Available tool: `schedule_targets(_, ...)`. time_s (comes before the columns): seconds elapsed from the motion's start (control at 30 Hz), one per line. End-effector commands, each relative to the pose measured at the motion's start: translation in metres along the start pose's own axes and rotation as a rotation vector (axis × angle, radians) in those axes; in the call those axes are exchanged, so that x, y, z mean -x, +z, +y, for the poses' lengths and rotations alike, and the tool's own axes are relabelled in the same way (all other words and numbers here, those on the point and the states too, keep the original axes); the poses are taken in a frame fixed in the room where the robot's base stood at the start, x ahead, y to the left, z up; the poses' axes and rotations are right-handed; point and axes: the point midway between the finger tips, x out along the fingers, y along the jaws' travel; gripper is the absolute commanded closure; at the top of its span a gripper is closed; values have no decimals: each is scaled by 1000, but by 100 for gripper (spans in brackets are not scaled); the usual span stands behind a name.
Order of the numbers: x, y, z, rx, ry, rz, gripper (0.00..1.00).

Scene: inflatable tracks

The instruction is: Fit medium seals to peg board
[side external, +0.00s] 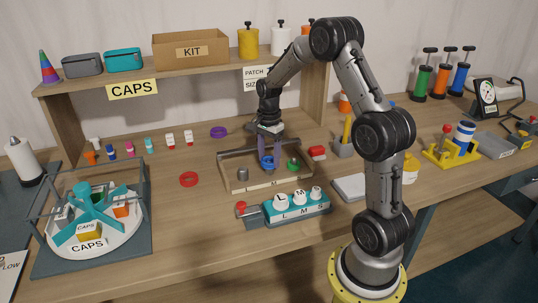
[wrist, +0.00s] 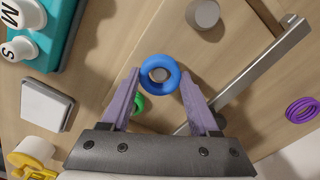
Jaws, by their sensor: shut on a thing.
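My gripper (side external: 267,148) points down over the wood-rimmed peg board (side external: 242,189) in the side external view. Its purple fingers are shut on a blue ring seal (side external: 267,163). In the wrist view the blue seal (wrist: 174,87) sits between the fingertips, and a grey peg top (wrist: 160,75) shows through its hole. I cannot tell whether the seal is around the peg or just above it. A bare grey peg (side external: 243,174) stands at the board's left. A green seal (side external: 293,165) is at its right, partly hidden by a finger in the wrist view (wrist: 138,105).
A red ring (side external: 189,179) lies left of the board, and a purple ring (side external: 219,132) lies behind it. A teal block with L, M, S knobs (side external: 288,213) stands in front.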

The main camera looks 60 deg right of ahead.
Motion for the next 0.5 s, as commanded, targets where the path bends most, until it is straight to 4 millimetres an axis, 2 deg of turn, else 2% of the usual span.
schedule_targets(0.5, -12, 0, 0, 0, 0, 0, 91)
